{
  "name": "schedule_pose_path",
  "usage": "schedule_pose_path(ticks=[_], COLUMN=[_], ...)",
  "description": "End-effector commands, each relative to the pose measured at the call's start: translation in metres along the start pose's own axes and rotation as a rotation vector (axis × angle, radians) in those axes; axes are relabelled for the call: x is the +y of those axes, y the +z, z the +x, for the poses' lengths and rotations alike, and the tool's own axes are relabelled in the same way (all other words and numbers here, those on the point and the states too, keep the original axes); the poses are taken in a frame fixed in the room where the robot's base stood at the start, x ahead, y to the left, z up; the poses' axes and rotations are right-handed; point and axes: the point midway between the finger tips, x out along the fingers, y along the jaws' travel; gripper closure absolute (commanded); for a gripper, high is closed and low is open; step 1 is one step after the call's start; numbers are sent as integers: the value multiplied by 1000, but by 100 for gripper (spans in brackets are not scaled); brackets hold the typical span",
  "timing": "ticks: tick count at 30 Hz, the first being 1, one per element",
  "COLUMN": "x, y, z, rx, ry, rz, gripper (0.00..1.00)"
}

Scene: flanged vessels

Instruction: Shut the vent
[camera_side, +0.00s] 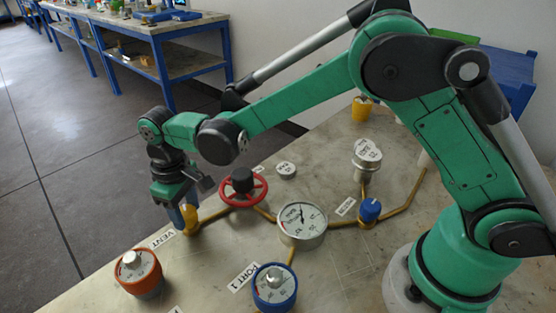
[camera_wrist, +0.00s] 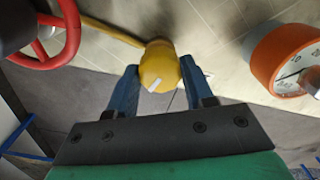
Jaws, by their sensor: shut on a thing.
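The vent valve is a yellow rounded knob (camera_side: 190,214) at the end of a brass pipe, just above the "VENT" label (camera_side: 163,239). In the wrist view the knob (camera_wrist: 158,66) sits between my two blue fingers and carries a white mark pointing down and to the left. My gripper (camera_side: 180,212) reaches down over it from above in the side view, partly hiding it. In the wrist view my gripper (camera_wrist: 158,82) is shut on the knob, one finger on each side. The inside of the valve is hidden.
A red handwheel (camera_side: 240,187) stands close to the right of my gripper. An orange-rimmed dial (camera_side: 139,273) is in front, with a blue-rimmed dial (camera_side: 274,288) to its right. A pressure gauge (camera_side: 302,224) and a blue knob (camera_side: 370,210) sit along the pipe.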

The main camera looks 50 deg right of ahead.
Motion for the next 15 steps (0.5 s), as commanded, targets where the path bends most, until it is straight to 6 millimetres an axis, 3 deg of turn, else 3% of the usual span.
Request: schedule_pose_path(ticks=[15], x=[0], y=[0], z=[0], rx=[1], ry=[0], rz=[-313], gripper=[100])
